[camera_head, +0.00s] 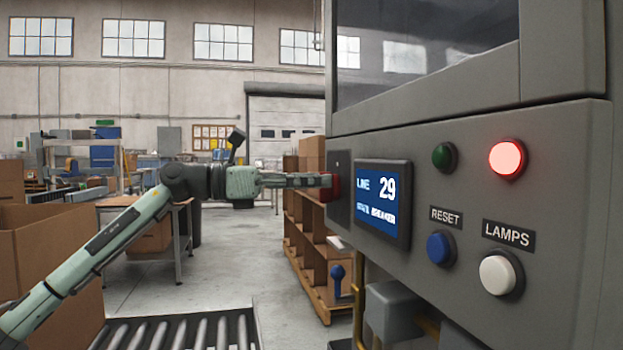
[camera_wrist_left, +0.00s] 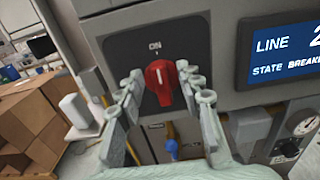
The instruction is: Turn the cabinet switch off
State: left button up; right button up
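The cabinet switch is a red rotary knob (camera_wrist_left: 161,84) on a dark plate under the word ON, in the left wrist view. Its grip stands nearly upright, toward the ON label. In the head view only a bit of its red (camera_head: 331,188) shows at the cabinet's left end. My left gripper (camera_wrist_left: 160,76) reaches the switch with its fingers on either side of the knob. The fingers are apart; I cannot tell whether either touches it. The left gripper also shows from the side in the head view (camera_head: 322,181). My right gripper is in neither view.
A roller conveyor (camera_head: 240,330) lies below my left arm.

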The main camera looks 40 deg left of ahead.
pick_arm(q)
jog(key=shift+c, duration=0.6)
grip_shut()
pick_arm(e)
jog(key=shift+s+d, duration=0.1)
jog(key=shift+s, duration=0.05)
pick_arm(q)
jog(key=n+p, duration=0.1)
jog(key=n, duration=0.5)
jog(key=f+n+p, duration=0.1)
jog(key=n, duration=0.5)
jog(key=w+a+n+p, duration=0.1)
jog(key=n, duration=0.5)
jog(key=shift+f+p, duration=0.2)
jog(key=shift+p, duration=0.2)
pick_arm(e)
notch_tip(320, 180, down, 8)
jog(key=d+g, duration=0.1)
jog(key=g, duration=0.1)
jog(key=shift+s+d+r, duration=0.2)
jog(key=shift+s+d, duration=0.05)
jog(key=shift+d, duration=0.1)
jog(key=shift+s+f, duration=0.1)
